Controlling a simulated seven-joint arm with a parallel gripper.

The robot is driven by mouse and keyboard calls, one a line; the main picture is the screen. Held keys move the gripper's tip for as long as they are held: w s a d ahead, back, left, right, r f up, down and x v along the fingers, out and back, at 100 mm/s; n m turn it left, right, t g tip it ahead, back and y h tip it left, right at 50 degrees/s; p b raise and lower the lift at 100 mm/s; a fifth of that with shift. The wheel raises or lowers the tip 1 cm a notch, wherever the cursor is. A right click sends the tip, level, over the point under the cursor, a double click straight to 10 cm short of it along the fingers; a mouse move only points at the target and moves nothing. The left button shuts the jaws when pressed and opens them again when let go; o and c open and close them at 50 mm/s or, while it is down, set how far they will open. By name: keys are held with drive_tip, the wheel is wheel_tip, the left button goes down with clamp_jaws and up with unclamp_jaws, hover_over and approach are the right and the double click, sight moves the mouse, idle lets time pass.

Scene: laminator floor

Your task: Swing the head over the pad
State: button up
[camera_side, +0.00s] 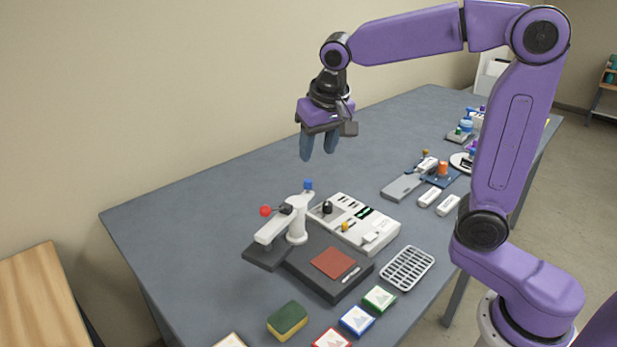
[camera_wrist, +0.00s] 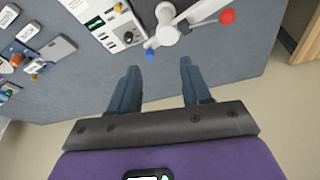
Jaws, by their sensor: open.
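The head is a white swing arm (camera_side: 272,229) on a white post (camera_side: 297,222), with a dark plate (camera_side: 262,254) at its end, left of the pad. The reddish-brown pad (camera_side: 332,262) lies on a dark base. A red ball knob (camera_side: 265,210) and a blue knob (camera_side: 308,184) stick out from the head; the wrist view also shows the red knob (camera_wrist: 227,16) and the blue knob (camera_wrist: 149,54). My gripper (camera_side: 318,150) is open and empty, fingers down, above and behind the head. The pad is out of the wrist view.
A white control box (camera_side: 365,226) stands right of the post. A wire rack (camera_side: 407,268), a green and yellow sponge (camera_side: 288,320) and several picture cards (camera_side: 357,319) lie near the front. The table's back left (camera_side: 190,215) is clear.

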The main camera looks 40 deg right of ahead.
sight(308, 180)
drive_tip(key=w+d+r+m+h, duration=0.1)
drive_tip(key=w+d+r+m, duration=0.1)
drive_tip(key=w+d+m, duration=0.1)
drive_tip(key=x, duration=1.7)
drive_tip(key=shift+w+d, duration=0.1)
drive_tip(key=shift+w, duration=0.35)
clamp_jaws()
